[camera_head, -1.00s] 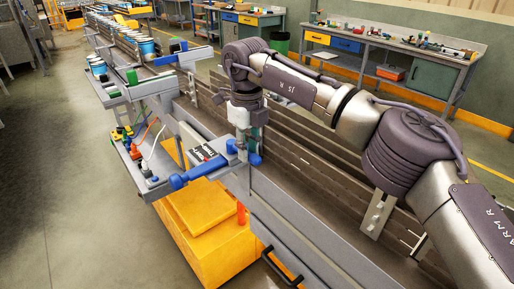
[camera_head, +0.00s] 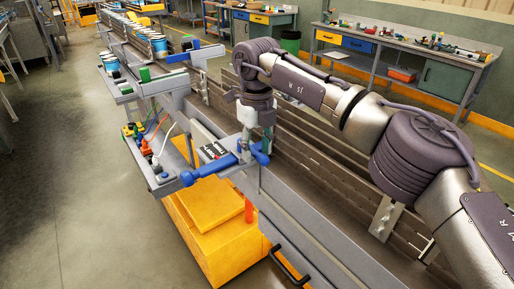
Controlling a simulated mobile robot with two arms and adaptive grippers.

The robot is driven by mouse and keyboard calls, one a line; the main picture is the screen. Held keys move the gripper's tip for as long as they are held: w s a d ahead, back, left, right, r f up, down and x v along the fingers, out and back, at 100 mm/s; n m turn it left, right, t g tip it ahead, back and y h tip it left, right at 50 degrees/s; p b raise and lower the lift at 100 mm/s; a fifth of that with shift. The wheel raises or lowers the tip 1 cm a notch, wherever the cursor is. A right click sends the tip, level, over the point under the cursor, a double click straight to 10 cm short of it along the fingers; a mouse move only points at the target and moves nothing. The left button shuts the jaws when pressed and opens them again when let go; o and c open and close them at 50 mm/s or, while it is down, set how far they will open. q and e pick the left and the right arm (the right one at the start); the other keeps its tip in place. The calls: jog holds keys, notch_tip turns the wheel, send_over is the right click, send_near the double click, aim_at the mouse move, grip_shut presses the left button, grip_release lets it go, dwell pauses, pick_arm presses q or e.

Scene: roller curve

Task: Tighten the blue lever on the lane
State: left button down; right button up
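The blue lever (camera_head: 208,168) is a long rounded handle on the near side of the lane (camera_head: 290,212), and it points left and slightly toward me. More blue parts (camera_head: 261,155) show at its right end, close under my gripper. My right gripper (camera_head: 246,148) points down at the lane rail beside the lever's right end. Its fingers are small and partly hidden, so I cannot tell whether they are open or shut, or whether they touch the lever. My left gripper is out of view.
A yellow box-like unit (camera_head: 212,232) stands below the lane. A side shelf with cables and small coloured parts (camera_head: 150,150) lies left of the lever. Cans (camera_head: 112,68) stand along the lane farther back. A workbench (camera_head: 385,60) is behind. The floor at left is clear.

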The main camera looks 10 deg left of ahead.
aim_at(257, 152)
notch_tip(257, 152, up, 12)
dwell(0.7)
